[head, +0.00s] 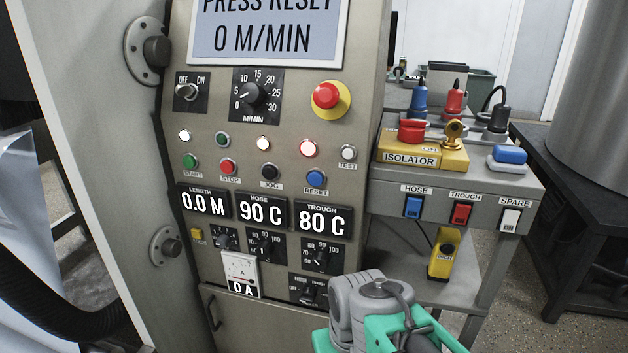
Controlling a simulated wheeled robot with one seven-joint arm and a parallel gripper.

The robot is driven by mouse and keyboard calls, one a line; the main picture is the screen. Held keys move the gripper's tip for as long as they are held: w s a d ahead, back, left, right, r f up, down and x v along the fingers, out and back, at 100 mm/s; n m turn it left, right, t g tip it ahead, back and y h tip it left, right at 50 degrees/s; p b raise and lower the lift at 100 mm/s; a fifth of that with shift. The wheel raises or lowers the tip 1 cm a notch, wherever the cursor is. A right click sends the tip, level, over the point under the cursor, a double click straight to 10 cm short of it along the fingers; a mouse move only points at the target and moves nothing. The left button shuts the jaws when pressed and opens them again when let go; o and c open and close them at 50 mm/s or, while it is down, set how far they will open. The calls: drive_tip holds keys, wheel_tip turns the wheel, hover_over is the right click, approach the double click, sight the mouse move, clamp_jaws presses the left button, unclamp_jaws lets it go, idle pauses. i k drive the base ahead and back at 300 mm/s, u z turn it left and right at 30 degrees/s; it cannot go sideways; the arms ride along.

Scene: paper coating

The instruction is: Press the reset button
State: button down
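The screen (265,30) at the top reads "PRESS RESET" and "0 M/MIN". Part of my grey and green arm shows at the bottom, below and right of the button. My gripper's fingers are not in view. Nothing covers the button.
A red emergency button (326,95) on a yellow base is above. Knobs and displays (262,212) fill the lower panel. At right, a grey bench (400,188) holds a yellow isolator box (425,153), switches and plugs. The space before the panel's upper half is clear.

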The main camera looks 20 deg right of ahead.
sight(315, 179)
drive_tip(key=u, duration=0.35)
drive_tip(key=k, duration=0.55)
drive_tip(key=u, duration=1.45)
